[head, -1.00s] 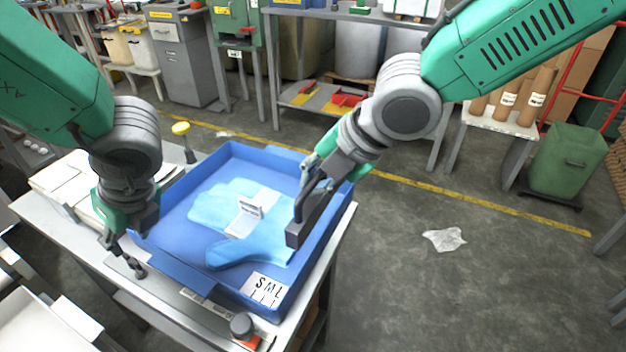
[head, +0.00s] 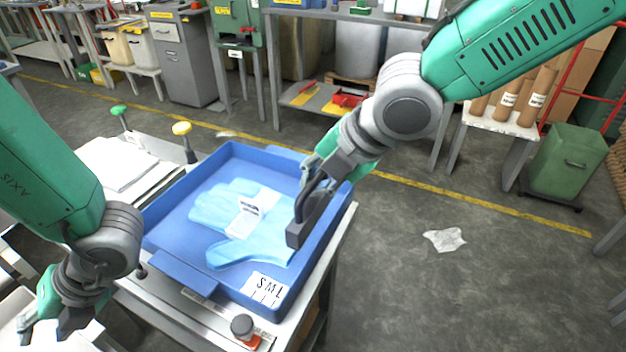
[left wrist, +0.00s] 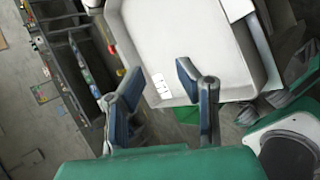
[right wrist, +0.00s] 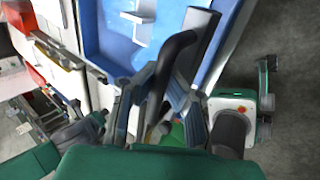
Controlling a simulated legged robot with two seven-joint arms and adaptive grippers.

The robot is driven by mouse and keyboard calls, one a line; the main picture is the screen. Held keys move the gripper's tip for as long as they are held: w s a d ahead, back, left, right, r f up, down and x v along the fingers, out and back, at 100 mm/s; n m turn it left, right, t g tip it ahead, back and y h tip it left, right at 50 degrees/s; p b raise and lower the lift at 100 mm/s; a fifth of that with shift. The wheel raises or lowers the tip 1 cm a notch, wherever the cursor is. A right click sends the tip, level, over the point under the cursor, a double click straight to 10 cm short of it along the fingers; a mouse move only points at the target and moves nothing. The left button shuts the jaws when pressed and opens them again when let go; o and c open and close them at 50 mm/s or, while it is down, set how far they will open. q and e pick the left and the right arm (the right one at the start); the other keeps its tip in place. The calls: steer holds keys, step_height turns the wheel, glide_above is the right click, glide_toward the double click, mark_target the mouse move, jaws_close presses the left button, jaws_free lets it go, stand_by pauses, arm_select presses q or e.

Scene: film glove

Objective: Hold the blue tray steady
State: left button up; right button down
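The blue tray (head: 165,213) lies on a bench with a light blue glove (head: 225,208) flat inside it. A white piece (head: 249,208) rests on the glove, and a card marked S M L (head: 265,289) is at the front corner. My right gripper (head: 316,178) is above the tray's right side, shut on a dark tool with a curved handle (right wrist: 165,75); the tool's block end hangs by the glove. Whether it touches the tray, I cannot tell. My left gripper (head: 50,328) is at the lower left, away from the tray; its fingers are apart and empty in the left wrist view (left wrist: 157,76).
A pale tray (left wrist: 185,40) lies under my left gripper.

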arm_select(q)
step_height(320, 180, down, 7)
steer(key=w+d+m+t+h, duration=0.1)
steer(key=w+m+t, duration=0.15)
steer(key=m, duration=0.85)
steer(key=s+d+f+m+t+h, duration=0.35)
steer(key=d+f+m+h, duration=0.55)
steer(key=d+m, duration=0.65)
steer(key=s+a+f+m+g, duration=0.2)
steer(key=s+a+m, duration=0.3)
steer(key=m, duration=0.8)
steer(key=shift+s+a+f+y, duration=0.4)
steer(key=shift+s+f, duration=0.2)
steer(key=shift+s, duration=0.5)
steer(key=shift+m, duration=0.25)
